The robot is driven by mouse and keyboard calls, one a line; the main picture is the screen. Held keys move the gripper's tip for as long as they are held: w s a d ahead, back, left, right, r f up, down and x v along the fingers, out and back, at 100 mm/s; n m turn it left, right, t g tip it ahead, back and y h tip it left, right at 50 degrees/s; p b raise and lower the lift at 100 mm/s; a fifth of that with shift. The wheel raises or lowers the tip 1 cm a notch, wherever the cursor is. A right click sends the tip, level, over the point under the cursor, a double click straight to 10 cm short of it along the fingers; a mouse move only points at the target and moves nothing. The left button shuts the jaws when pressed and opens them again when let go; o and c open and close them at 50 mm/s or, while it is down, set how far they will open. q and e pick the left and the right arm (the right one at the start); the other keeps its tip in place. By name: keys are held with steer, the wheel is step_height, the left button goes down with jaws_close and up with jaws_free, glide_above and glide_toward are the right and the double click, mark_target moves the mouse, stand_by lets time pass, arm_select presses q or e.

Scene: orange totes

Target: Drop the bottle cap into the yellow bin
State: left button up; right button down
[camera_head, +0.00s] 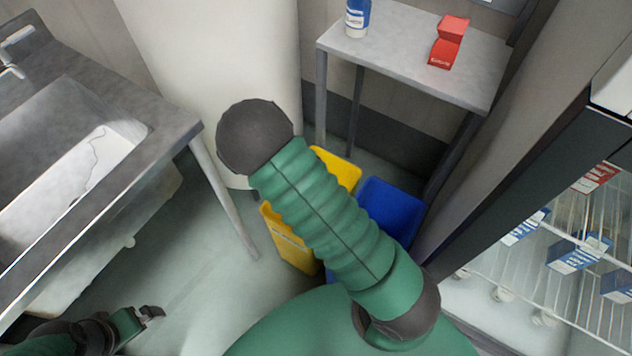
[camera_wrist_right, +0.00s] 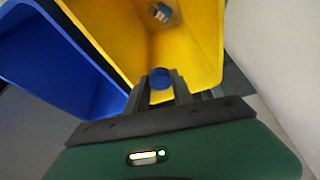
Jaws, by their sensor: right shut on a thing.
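The blue bottle cap (camera_wrist_right: 160,74) sits between the fingertips of my right gripper (camera_wrist_right: 160,84) in the wrist view. The gripper is shut on it. Behind the cap I see into the yellow bin (camera_wrist_right: 108,42), so the gripper is over or in the bin's opening. The yellow bin also shows in the head view (camera_head: 290,246), partly covered by my right arm. My right gripper is hidden there. My left gripper (camera_head: 153,312) is low at the left in the head view, far from the bin; its finger opening is unclear.
A blue bin (camera_head: 392,204) stands right beside the yellow one. A small blue and white item (camera_wrist_right: 161,12) lies inside the yellow bin. A steel sink (camera_head: 70,140) is at left, a table (camera_head: 400,58) behind with a bottle and red box, a glass-front fridge (camera_head: 540,270) at right.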

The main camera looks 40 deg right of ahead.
step_height(320, 180, down, 5)
steer(key=b, duration=0.4)
steer(key=c, duration=1)
jaws_free()
steer(key=p+v, duration=0.7)
steer(key=v, duration=1)
steer(key=shift+w+a+f+p, duration=0.1)
steer(key=shift+p, duration=0.25)
